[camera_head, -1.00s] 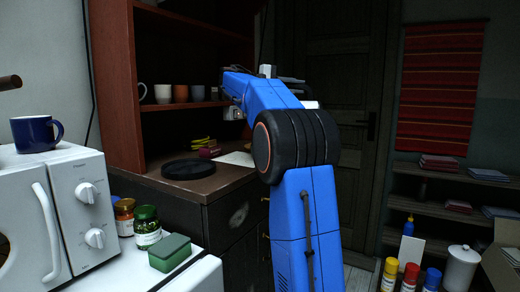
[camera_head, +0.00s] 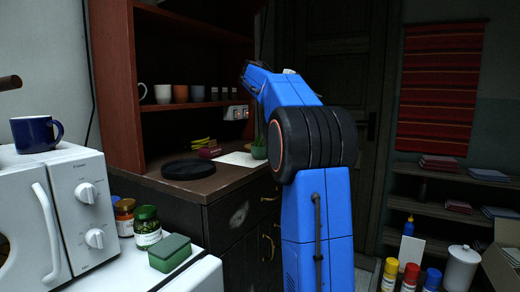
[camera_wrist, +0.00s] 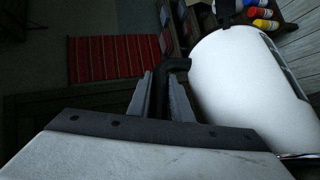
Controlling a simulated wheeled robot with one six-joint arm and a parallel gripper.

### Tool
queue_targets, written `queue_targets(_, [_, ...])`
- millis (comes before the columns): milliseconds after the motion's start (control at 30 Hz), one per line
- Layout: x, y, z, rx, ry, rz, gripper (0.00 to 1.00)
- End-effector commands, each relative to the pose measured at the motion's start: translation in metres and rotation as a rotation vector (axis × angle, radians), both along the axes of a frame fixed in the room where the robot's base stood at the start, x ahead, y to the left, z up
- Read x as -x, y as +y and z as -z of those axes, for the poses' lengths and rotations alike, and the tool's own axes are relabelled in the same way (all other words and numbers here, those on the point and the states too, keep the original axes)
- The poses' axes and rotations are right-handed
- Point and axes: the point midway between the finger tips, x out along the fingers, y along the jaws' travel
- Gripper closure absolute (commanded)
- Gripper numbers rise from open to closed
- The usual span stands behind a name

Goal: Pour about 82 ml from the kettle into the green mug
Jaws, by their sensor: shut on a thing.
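In the wrist view my gripper (camera_wrist: 164,95) is shut on the black handle of the kettle (camera_wrist: 240,85). The kettle's white body fills the right of that view and looks tilted there; its spout is not clear. In the head view the gripper and kettle are hidden behind my arm. A small green thing (camera_head: 259,149) stands on the dark counter, partly covered by my arm; I cannot tell whether it is the green mug.
A black round plate (camera_head: 188,169) and a paper sheet (camera_head: 236,159) lie on the counter (camera_head: 190,188). Cups stand on the shelf (camera_head: 190,105) above. A blue mug (camera_head: 37,134) sits on the white microwave (camera_head: 60,180). Jars (camera_head: 147,226) and a green box (camera_head: 170,252) stand in front.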

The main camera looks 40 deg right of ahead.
Motion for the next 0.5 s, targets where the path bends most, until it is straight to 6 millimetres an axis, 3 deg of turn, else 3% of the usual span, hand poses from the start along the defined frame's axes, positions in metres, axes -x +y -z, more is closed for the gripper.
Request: queue_targets(500, [0.0131, -0.0130, -0.0005, -0.089, -0.088, 0.002, 1.00])
